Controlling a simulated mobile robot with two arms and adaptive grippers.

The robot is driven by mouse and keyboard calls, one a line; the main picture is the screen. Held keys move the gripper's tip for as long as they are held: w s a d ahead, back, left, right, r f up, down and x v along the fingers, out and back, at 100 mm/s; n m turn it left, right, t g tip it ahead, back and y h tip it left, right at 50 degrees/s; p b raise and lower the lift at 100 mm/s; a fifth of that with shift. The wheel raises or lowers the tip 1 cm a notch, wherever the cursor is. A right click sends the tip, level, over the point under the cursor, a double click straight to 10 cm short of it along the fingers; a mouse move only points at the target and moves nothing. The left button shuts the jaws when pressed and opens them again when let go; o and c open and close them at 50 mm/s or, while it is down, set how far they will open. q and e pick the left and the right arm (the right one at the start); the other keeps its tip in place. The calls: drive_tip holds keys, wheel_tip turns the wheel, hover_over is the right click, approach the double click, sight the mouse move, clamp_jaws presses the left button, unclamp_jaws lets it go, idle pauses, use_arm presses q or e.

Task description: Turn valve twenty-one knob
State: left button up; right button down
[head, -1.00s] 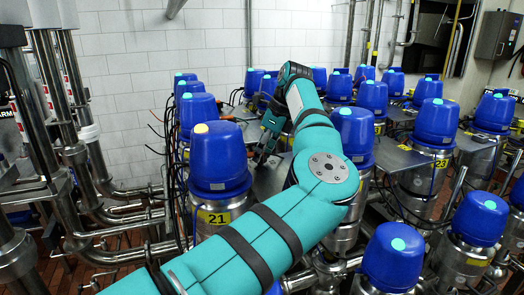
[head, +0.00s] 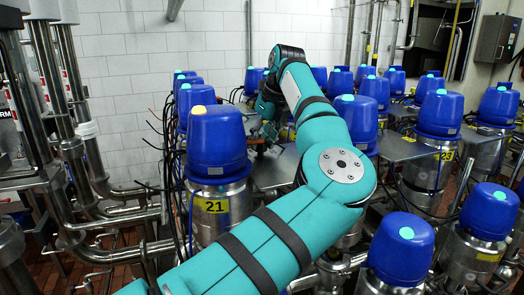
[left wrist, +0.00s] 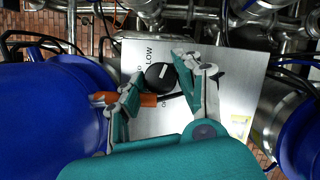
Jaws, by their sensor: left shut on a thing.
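Valve twenty-one (head: 216,142) is a blue-capped cylinder with an orange light on top and a yellow label "21" (head: 214,206). It stands left of my left arm in the head view. My left gripper (head: 264,134) is behind and right of its cap, its fingers partly hidden there. In the left wrist view, a round black knob (left wrist: 159,77) with a white mark sits on a metal plate (left wrist: 141,51) lettered "LOW". My left gripper (left wrist: 160,80) has its fingers on either side of the knob and is shut on it. My right gripper is not in view.
Several other blue-capped valves (head: 402,250) with cyan lights stand close around my arm. Steel pipes (head: 120,215) run along the left. Dark cables hang beside valve twenty-one. In the left wrist view, an orange piece (left wrist: 145,100) shows between the fingers.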

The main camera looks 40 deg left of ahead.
use_arm(q)
drive_tip(key=m+t+b, duration=0.1)
drive_tip(key=m+b, duration=0.1)
drive_tip(key=m+t+b, duration=0.1)
drive_tip(key=m+b, duration=0.1)
drive_tip(key=m, duration=0.1)
drive_tip(key=shift+s+f+m+h+b, duration=0.1)
drive_tip(key=shift+m+h+b, duration=0.2)
drive_tip(key=shift+b, duration=0.05)
drive_tip(key=shift+a+m+t+h+b, duration=0.1)
drive_tip(key=shift+m+t+h+b, duration=0.4)
drive_tip(key=shift+m, duration=0.55)
drive_tip(key=shift+m+t+h+b, duration=0.1)
drive_tip(key=shift+m+t+b, duration=0.1)
drive_tip(key=shift+m+b, duration=0.65)
drive_tip(key=shift+r+m, duration=0.2)
drive_tip(key=shift+m, duration=0.1)
drive_tip(key=o, duration=1.1)
drive_tip(key=shift+o, duration=0.2)
drive_tip(key=v, duration=1.2)
